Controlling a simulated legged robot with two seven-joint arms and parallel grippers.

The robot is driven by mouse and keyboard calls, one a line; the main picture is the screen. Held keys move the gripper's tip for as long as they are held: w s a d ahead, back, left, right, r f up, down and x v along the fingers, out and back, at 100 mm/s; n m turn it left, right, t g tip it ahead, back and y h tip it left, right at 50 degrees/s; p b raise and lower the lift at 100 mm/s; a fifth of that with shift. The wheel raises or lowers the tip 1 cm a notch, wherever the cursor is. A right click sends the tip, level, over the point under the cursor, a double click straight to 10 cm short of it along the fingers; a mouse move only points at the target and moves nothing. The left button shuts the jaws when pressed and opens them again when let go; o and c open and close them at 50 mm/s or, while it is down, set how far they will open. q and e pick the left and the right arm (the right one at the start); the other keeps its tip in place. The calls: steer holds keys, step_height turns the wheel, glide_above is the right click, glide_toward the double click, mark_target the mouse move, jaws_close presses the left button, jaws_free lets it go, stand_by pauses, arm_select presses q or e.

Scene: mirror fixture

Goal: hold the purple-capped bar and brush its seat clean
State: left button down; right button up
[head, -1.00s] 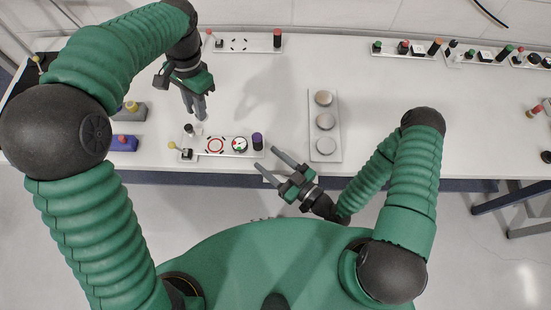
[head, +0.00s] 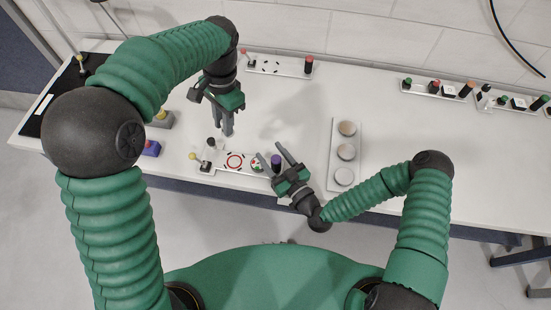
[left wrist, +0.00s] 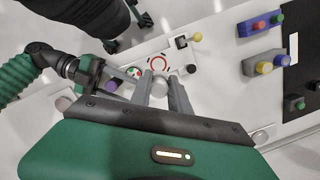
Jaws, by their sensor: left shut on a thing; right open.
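A white bar (head: 220,160) lies near the table's front edge, with a black switch block, a red ring (head: 235,161), a red-and-green dial (head: 256,163) and a purple cap (head: 276,160) at its right end. My right gripper (head: 273,153) is open, with its fingers on either side of the purple cap. The cap also shows in the left wrist view (left wrist: 112,85). My left gripper (head: 227,132) points down above and behind the bar. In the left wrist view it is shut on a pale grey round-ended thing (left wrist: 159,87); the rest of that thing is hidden.
A white plate with three round discs (head: 345,152) lies right of the bar. A red-capped bar (head: 280,65) lies at the back. Blue (head: 149,148) and grey (head: 160,120) blocks stand at the left. Several capped parts line the back right. The table's middle right is clear.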

steer(key=shift+a, duration=0.35)
steer(key=c, duration=1.2)
steer(key=shift+d, duration=0.1)
jaws_close()
stand_by(0.5)
